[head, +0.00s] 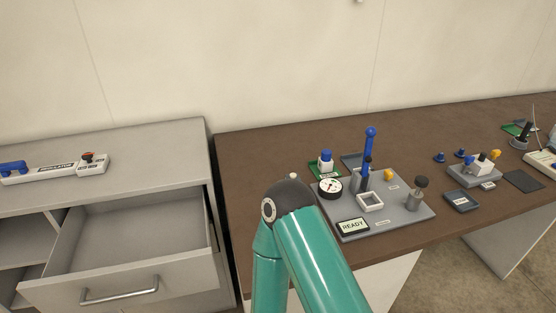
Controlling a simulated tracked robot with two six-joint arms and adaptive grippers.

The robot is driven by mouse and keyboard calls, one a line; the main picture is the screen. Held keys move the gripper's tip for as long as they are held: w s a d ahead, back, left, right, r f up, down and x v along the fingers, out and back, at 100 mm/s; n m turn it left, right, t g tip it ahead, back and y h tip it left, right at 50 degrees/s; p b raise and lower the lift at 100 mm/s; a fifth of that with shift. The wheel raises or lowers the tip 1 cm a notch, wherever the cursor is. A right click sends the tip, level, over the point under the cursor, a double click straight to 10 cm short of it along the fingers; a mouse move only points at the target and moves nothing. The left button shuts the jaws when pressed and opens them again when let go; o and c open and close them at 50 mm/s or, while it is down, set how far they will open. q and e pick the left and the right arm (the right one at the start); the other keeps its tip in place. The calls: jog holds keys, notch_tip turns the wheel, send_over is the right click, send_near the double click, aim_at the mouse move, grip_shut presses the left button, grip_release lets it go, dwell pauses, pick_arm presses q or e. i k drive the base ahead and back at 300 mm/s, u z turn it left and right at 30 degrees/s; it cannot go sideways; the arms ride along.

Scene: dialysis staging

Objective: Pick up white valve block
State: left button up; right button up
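What looks like the white valve block (483,167) sits on a small grey plate (462,177) at the right of the brown table. A blue part is at its left and a yellow part is just behind its right side. It is small, so I cannot tell whether these parts are attached to it. A teal arm link of mine rises at the bottom centre, away from the block. Neither gripper is in view.
A grey board (402,218) holds a gauge (330,188), a white square frame (370,203), a READY display (353,226) and a blue-topped post (370,145). An open drawer (130,235) is at left. A small dark tray (461,201) lies before the block's plate.

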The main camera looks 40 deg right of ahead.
aim_at(324, 167)
jog(key=u, duration=0.2)
jog(key=k, duration=1.65)
jog(key=z, duration=0.5)
jog(key=i, duration=0.95)
